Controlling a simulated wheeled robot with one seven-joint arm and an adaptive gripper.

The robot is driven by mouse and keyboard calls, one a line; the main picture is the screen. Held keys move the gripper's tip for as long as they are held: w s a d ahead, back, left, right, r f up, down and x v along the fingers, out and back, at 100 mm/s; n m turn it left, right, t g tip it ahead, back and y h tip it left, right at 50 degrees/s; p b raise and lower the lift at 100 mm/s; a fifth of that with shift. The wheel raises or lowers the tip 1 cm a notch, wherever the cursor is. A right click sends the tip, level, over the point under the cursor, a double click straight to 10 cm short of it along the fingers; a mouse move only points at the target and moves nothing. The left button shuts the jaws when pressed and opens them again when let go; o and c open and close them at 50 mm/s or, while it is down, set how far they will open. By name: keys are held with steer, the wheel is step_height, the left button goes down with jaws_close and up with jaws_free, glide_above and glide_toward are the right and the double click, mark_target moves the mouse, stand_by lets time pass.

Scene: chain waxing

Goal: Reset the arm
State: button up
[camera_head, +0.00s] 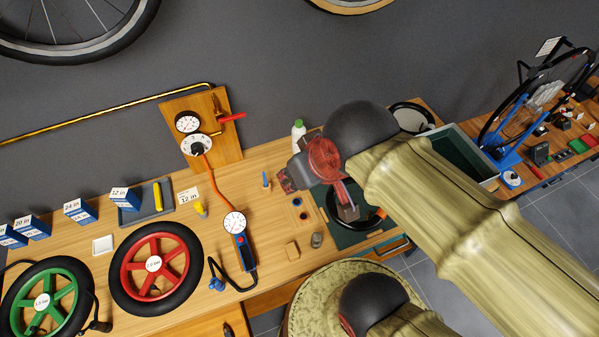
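My arm, in an olive sleeve with a black joint cover, reaches in from the lower right of the head view. At its end, below a red round joint, is my gripper (345,204), above the right part of the wooden workbench (268,163). It is small and partly covered by the arm, so I cannot tell whether its fingers are open or shut, or whether it holds anything. A dark green mat (345,236) lies under it. Part of the mat and of the bench behind is hidden by my arm.
A gauge board (222,150) and a white bottle (298,130) stand at the back. A red wheel (137,282), a green wheel (65,304) and a hand gauge (236,224) lie on the left. A green-lined bin (462,151) and a blue wheel stand (507,140) are on the right.

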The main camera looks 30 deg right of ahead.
step_height(320, 180, down, 15)
steer(key=b, duration=1.5)
steer(key=shift+f, duration=0.2)
